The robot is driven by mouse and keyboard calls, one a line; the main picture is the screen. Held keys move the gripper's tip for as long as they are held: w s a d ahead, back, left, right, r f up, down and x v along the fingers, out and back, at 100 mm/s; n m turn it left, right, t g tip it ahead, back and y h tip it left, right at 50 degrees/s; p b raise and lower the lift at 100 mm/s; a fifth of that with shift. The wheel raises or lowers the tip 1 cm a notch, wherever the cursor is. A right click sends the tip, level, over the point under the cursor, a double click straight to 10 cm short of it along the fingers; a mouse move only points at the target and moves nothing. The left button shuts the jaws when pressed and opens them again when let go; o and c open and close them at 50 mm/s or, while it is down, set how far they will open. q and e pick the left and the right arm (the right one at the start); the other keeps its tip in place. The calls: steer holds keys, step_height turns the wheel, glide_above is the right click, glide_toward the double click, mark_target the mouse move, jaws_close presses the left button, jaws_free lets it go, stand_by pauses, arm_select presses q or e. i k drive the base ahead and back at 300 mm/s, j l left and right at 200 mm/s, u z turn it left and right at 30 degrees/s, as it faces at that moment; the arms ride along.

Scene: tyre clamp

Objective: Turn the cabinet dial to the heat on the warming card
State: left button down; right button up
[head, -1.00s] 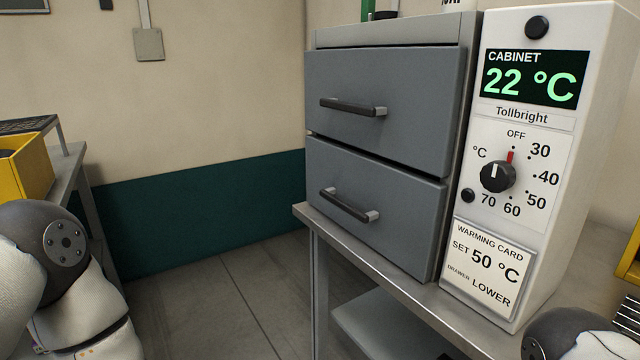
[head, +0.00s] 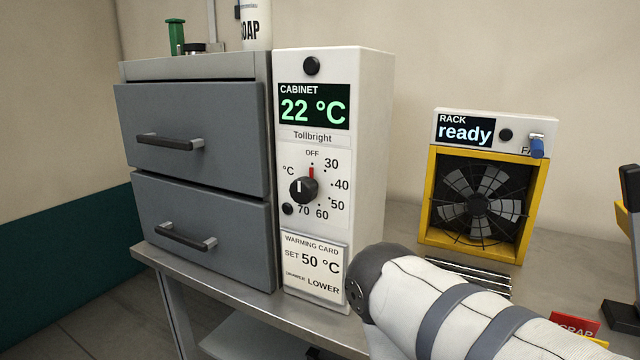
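The cabinet dial (head: 303,189) is a black knob on the white control panel. The display (head: 314,107) reads CABINET 22 °C. The warming card (head: 313,267) below the dial reads SET 50 °C, DRAWER LOWER. The upper drawer (head: 192,137) and the lower drawer (head: 203,229) are both shut. Part of my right arm shows at the lower right, below and right of the panel. Neither gripper is in view.
A red scrap label (head: 574,325) lies at the lower right. A soap bottle (head: 256,25) and a green item (head: 176,37) stand behind or on the cabinet.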

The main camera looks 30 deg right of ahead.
mark_target(303, 190)
steer(key=k+z, duration=0.15)
steer(key=z, duration=0.7)
